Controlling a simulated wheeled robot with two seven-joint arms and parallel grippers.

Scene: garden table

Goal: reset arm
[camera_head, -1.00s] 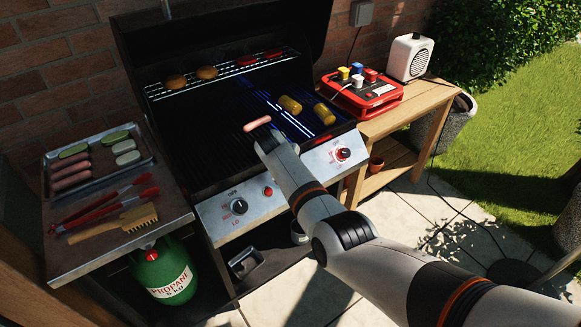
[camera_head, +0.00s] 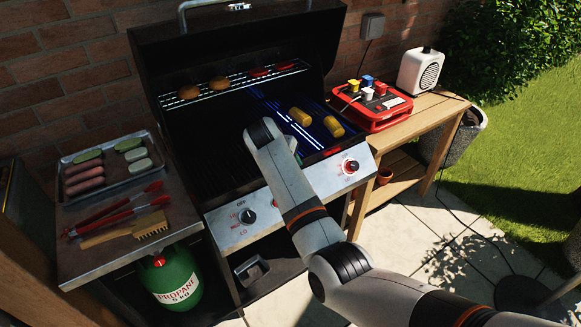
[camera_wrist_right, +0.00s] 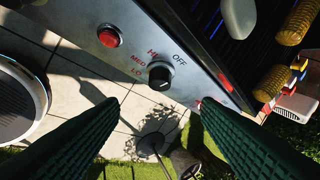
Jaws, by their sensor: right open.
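My right arm (camera_head: 290,185) reaches in from the lower right over the front of the grill (camera_head: 215,160). Its gripper is hidden behind the wrist in the head view. In the right wrist view the two dark green ribbed fingers of my right gripper (camera_wrist_right: 160,103) are spread wide, with nothing between them. They are over the grill's front panel and the paving. The burner knob (camera_wrist_right: 160,76) and red button (camera_wrist_right: 109,36) show beyond the fingers. My left gripper is not in view.
Two corn cobs (camera_head: 300,116) lie on the grate; patties (camera_head: 219,83) sit on the upper rack. A food tray (camera_head: 153,174) and tongs (camera_head: 120,209) lie on the left shelf. A red device (camera_head: 371,112) and white box (camera_head: 419,71) stand on the wooden side table (camera_head: 436,110).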

